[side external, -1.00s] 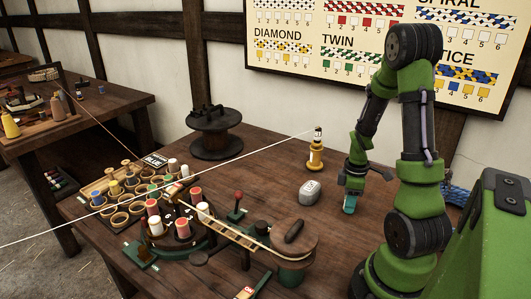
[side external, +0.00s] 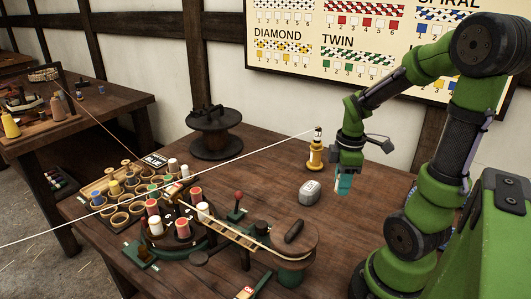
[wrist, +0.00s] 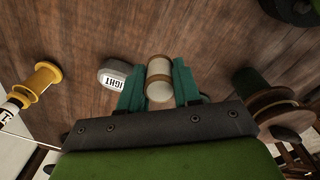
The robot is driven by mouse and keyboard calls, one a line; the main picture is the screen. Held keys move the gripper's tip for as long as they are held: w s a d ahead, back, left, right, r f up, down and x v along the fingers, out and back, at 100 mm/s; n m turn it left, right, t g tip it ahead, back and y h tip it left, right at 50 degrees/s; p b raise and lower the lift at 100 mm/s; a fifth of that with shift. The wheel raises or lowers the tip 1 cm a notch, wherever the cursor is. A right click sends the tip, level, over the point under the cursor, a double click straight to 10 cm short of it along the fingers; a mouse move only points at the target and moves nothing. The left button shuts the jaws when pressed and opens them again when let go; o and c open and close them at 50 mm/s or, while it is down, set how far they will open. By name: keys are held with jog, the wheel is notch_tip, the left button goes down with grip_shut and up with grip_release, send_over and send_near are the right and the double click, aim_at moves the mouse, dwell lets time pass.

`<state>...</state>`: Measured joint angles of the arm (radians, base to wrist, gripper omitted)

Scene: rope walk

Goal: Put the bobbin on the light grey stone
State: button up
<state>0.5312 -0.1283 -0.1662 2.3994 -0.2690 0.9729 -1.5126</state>
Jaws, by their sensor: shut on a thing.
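The light grey stone (side external: 309,192) is a small rounded block with dark lettering, lying on the wooden table. It also shows in the wrist view (wrist: 113,74), just left of my fingers, with nothing on it. The bobbin (wrist: 160,72), pale with tan rims, is between the teal fingers of my gripper (wrist: 159,86), which is shut on it. In the side view my gripper (side external: 343,184) is right of the stone and appears raised above the table. The bobbin is hard to make out there, mostly hidden by the fingers.
A yellow spool-like post (side external: 315,156) stands behind the stone. A rope machine (side external: 180,225) with upright bobbins, a rack of bobbins (side external: 122,187) and a large dark reel (side external: 214,135) are left. A pale line stretches across the view. Bare table lies around the stone.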

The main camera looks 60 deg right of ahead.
jog(key=s+a, duration=0.2)
jog(key=a, duration=0.2)
send_over(311, 186)
notch_tip(311, 186, down, 2)
jog(key=shift+s+a+f, duration=0.1)
jog(key=shift+f, duration=0.15)
jog(key=shift+w+f, duration=0.2)
jog(key=shift+f, duration=1.6)
jog(key=shift+f, duration=0.1)
jog(key=o, duration=1)
